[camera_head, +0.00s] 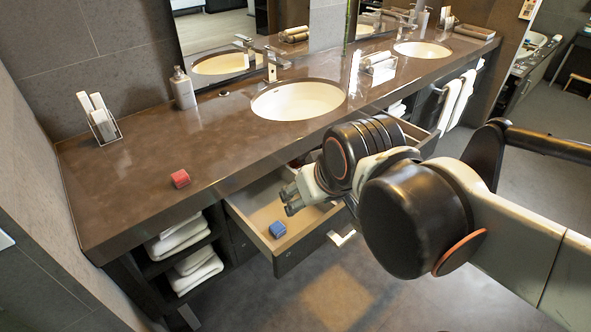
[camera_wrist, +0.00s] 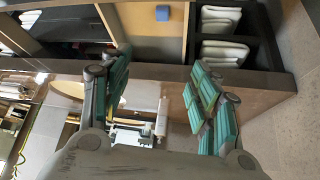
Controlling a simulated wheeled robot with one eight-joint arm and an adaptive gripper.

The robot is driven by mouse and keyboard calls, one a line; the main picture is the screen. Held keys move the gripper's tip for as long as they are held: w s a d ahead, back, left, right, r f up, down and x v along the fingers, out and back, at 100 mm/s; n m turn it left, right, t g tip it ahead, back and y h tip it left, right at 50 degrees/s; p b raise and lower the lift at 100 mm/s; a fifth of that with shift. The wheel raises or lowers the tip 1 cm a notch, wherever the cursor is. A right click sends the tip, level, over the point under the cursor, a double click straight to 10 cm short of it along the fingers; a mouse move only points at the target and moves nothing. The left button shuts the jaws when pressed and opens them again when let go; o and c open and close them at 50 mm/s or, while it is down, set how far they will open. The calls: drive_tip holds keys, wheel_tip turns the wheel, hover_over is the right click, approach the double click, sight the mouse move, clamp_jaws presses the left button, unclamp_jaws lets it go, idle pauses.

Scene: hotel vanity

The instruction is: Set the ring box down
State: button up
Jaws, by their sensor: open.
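Two small boxes show, and I cannot tell from their looks which one is the ring box. A blue box (camera_head: 277,229) lies in the open drawer (camera_head: 262,207), near its front left part. It also shows at the top of the wrist view (camera_wrist: 162,13). A red box (camera_head: 180,178) sits on the brown counter (camera_head: 150,205) near its front edge. My gripper (camera_head: 289,201) is over the drawer, above and to the right of the blue box and apart from it. Its green-padded fingers (camera_wrist: 165,88) are spread with nothing between them.
The counter holds a soap bottle (camera_head: 182,88), a card holder (camera_head: 99,118), a sink (camera_head: 298,99) and a faucet (camera_head: 271,63). Folded towels (camera_head: 194,268) fill the shelves left of the drawer. The counter around the red box is clear.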

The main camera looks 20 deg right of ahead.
drive_tip(key=shift+s+t, duration=0.3)
drive_tip(key=shift+s, duration=0.7)
